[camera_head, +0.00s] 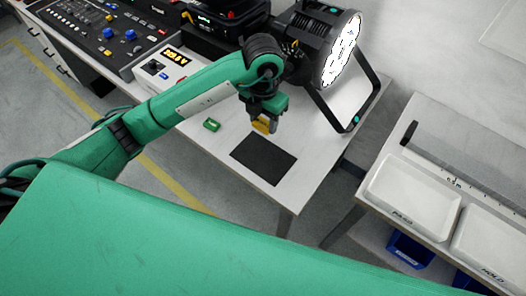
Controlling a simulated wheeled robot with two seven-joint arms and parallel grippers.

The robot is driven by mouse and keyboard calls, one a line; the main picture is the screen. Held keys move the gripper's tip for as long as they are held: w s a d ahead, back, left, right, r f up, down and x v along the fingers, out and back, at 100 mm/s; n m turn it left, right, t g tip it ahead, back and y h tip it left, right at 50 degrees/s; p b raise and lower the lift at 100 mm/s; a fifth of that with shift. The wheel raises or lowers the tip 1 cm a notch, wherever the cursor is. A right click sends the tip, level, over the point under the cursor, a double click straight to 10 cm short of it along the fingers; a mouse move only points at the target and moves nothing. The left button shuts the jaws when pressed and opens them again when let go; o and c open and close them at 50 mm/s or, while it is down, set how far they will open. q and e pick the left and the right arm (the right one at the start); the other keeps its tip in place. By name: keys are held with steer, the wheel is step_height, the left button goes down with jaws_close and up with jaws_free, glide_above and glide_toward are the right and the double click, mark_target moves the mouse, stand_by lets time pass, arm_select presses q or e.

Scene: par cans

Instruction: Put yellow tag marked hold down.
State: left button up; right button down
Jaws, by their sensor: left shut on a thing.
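My left gripper (262,118) is above the white table, just behind a black mat (264,160). It is shut on the yellow tag (264,125), which hangs between the fingers, seemingly a little above the tabletop near the mat's back edge. The tag's marking is too small to read. A green tag-like piece (211,125) lies on the table to the left of the mat. A white tray marked HOLD (491,244) stands on the right-hand bench. My right gripper is not in view.
A large round lamp on a stand (341,50) stands behind the mat. A box with an orange display (167,70) and a control desk (108,38) are to the left. Another white tray (412,195) is on the right-hand bench, with blue bins (409,250) below. A gap separates table and bench.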

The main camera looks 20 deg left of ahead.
mark_target(263, 124)
arm_select(q)
step_height(263, 124, down, 15)
steer(key=shift+r+p, duration=0.1)
steer(key=shift+p, duration=0.9)
steer(key=shift+f, duration=0.3)
steer(key=o, duration=0.9)
steer(key=shift+o, duration=0.2)
steer(key=shift+r, duration=0.2)
step_height(263, 124, up, 12)
steer(key=shift+b, duration=1.25)
